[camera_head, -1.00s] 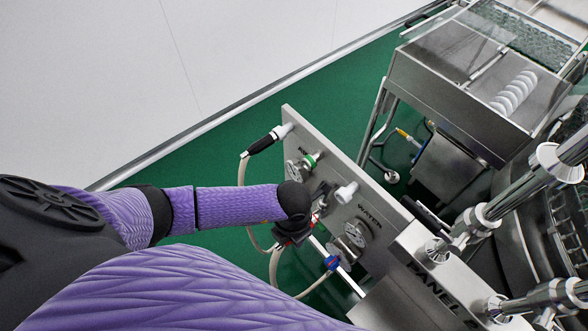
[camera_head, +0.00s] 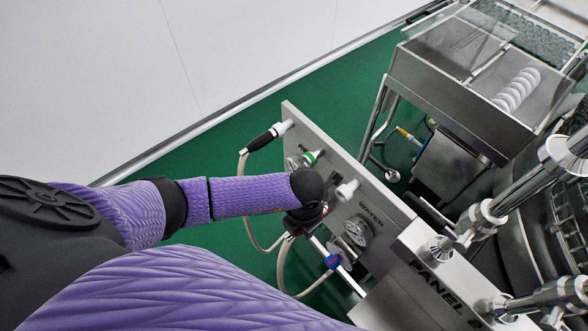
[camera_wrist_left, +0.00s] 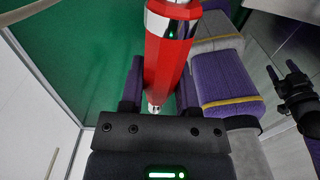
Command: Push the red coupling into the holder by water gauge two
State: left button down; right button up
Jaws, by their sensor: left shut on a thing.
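My left gripper (camera_head: 303,218) is beside the upright metal panel, below and left of the white holder (camera_head: 347,190), and its fingertips are mostly hidden by my wrist. In the left wrist view my left gripper (camera_wrist_left: 160,92) is shut on the red coupling (camera_wrist_left: 168,62), a red cylinder with a shiny metal band. In the head view the coupling is largely hidden. The water gauge (camera_head: 357,231) is on the panel next to the white holder. A dark clawed part, seemingly my right gripper (camera_wrist_left: 281,68), is at the right of the wrist view.
A black coupling on a hose (camera_head: 262,141) sits at another white holder (camera_head: 284,127) at the panel's upper left. A green-ringed fitting (camera_head: 313,157) and a blue-ringed fitting (camera_head: 332,261) are near my gripper. Hoses (camera_head: 280,265) hang below. A metal machine (camera_head: 455,100) stands behind.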

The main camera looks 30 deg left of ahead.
pick_arm(q)
jog(key=shift+w+d+f+b, duration=0.1)
jog(key=shift+w+d+b, duration=0.3)
jog(key=shift+w, duration=0.3)
jog(key=shift+w+d+b, duration=0.15)
jog(key=shift+w+b, duration=0.35)
jog(key=shift+w, duration=0.15)
jog(key=shift+w+d, duration=0.1)
jog(key=shift+w, duration=0.05)
dwell(0.7)
jog(key=shift+w+d+b, duration=0.2)
jog(key=shift+w+b, duration=0.3)
jog(key=shift+w, duration=0.15)
jog(key=shift+c, duration=1.3)
grip_release()
